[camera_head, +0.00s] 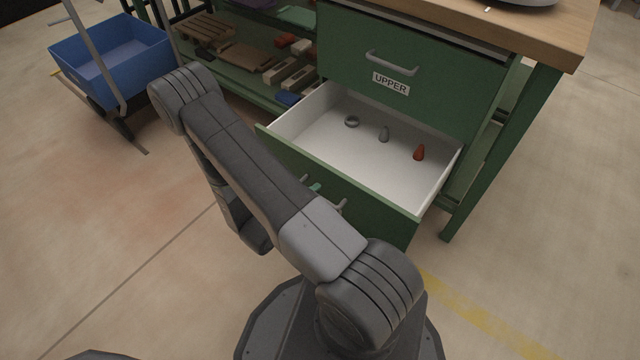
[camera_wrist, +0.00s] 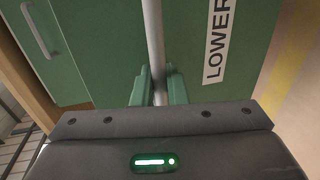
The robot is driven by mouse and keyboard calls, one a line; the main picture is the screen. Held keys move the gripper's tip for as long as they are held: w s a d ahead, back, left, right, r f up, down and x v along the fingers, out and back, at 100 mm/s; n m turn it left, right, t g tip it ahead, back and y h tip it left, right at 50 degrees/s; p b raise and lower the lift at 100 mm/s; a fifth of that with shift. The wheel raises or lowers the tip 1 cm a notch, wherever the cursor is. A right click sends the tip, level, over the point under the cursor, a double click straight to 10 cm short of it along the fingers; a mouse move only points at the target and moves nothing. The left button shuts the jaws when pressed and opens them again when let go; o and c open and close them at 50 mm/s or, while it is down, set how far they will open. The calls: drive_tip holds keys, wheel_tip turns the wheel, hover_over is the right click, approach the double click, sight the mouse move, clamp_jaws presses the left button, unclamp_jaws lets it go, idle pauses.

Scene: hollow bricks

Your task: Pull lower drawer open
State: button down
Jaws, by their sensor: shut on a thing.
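The lower drawer (camera_head: 352,160) of the green workbench is pulled out, with its white inside showing. Its green front, with a "LOWER" label (camera_wrist: 217,42), fills much of the wrist view. The drawer's grey bar handle (camera_wrist: 155,40) runs between the two green fingers of my gripper (camera_wrist: 158,88), which is shut on it. Inside the drawer lie a grey ring (camera_head: 352,121), a grey cone-like piece (camera_head: 384,134) and a red one (camera_head: 419,153).
The upper drawer (camera_head: 410,75), with its own handle (camera_head: 391,64), is shut above. Shelves with bricks and boards (camera_head: 250,58) are to the left. A cart with a blue bin (camera_head: 110,55) stands at the far left. The floor in front is clear.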

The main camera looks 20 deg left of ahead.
drive_tip(key=shift+s+a, duration=0.15)
drive_tip(key=shift+s, duration=0.4)
drive_tip(key=c, duration=1.5)
unclamp_jaws()
drive_tip(key=shift+c, duration=0.2)
drive_tip(key=p+v, duration=0.3)
drive_tip(key=v, duration=1)
drive_tip(key=shift+s, duration=0.4)
drive_tip(key=shift+a, duration=0.1)
drive_tip(key=b+x, duration=0.3)
drive_tip(key=x, duration=1.1)
